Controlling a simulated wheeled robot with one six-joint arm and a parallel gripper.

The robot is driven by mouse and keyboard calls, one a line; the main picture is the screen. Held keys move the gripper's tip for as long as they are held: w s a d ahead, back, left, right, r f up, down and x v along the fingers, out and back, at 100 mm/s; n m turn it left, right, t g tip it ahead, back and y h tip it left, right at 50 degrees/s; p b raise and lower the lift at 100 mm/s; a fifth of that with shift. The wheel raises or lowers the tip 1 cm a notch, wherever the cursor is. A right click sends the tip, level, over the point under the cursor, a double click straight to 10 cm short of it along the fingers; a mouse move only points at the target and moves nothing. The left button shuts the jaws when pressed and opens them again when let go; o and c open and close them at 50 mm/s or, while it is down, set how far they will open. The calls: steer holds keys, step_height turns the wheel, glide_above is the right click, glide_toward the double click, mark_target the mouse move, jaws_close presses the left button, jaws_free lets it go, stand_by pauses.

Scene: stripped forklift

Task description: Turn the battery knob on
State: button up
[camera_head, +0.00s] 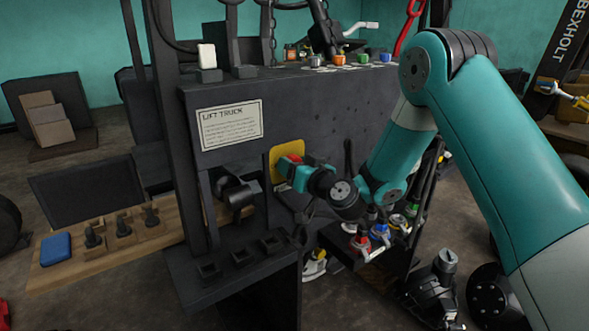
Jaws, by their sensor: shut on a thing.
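The battery knob (293,158) is red and sits in front of a yellow plate (287,149) on the side of the dark forklift body. Only small red parts of it show, because my gripper covers most of it. My gripper (289,168) is at the plate, shut on the knob. My teal arm reaches to it from the right. I cannot tell the knob's turn angle from this view.
A "LIFT TRUCK" label plate (229,125) is left of the yellow plate. A dark ledge (235,262) with square sockets juts out below. A wooden board (85,263) with several dark fittings and a blue block (55,249) is at left. Coloured-topped items crowd below my wrist.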

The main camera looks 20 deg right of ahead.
steer(key=m, duration=0.6)
steer(key=shift+d+m+b, duration=0.15)
steer(key=shift+m+b, duration=0.15)
steer(key=m, duration=0.4)
steer(key=shift+f+m+p, duration=0.1)
steer(key=shift+m+p, duration=0.3)
steer(key=shift+m, duration=1)
steer(key=o, duration=0.9)
steer(key=b+v, duration=1.7)
steer(key=b, duration=0.3)
steer(key=shift+s+d, duration=0.1)
steer(key=shift+s, duration=0.05)
